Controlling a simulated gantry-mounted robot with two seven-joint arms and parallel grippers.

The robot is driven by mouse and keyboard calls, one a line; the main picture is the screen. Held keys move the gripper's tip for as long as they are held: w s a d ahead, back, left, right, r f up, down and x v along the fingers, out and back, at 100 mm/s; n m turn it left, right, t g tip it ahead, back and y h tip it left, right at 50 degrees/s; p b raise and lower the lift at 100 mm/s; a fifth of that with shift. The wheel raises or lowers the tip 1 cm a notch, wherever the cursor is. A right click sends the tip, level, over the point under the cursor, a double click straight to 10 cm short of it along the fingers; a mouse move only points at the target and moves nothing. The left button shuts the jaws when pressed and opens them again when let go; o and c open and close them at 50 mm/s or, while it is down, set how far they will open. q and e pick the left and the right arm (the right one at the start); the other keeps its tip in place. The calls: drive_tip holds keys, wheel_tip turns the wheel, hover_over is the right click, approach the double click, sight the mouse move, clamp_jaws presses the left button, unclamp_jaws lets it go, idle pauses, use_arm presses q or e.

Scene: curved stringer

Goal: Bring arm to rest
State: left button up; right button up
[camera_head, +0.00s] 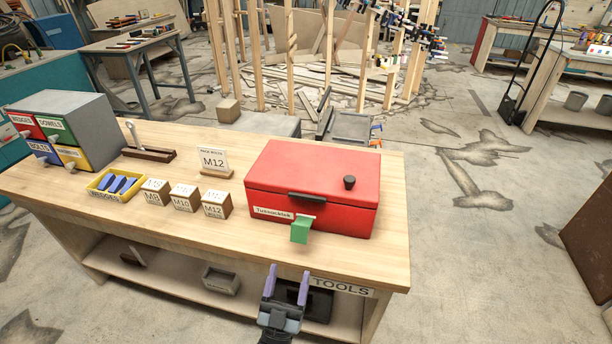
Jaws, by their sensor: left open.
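My left gripper (287,281) comes up from the bottom of the head view. Its two purple fingers stand apart, with nothing visible between them. It appears in front of the front edge of the wooden workbench (240,239), near the "TOOLS" label (342,286). My right gripper is not in view.
Small blocks labelled M8 (155,192), M10 (185,198) and M12 (216,205) stand left of the toolbox. A yellow tray (116,193) holds blue pieces. Coloured drawers (55,130) stand at the left end. Open floor (480,260) lies right of the bench.

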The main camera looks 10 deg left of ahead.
use_arm(q)
drive_tip(key=s+a+f+g+y+p, duration=0.2)
drive_tip(key=s+a+f+g+p, duration=0.3)
drive_tip(key=s+a+g, duration=0.6)
drive_tip(key=s+a+f+g+y, duration=0.1)
drive_tip(key=s+a+f+g, duration=0.15)
drive_tip(key=s+g, duration=1.05)
drive_tip(key=s+r+t+p, duration=0.1)
drive_tip(key=s+r+p, duration=0.1)
drive_tip(key=r+p, duration=1.7)
drive_tip(key=s+r+t+p, duration=0.1)
drive_tip(key=r+p, duration=1.8)
drive_tip(key=shift+s+a+r+t, duration=0.15)
drive_tip(key=shift+s+t, duration=0.25)
drive_tip(key=shift+c, duration=0.4)
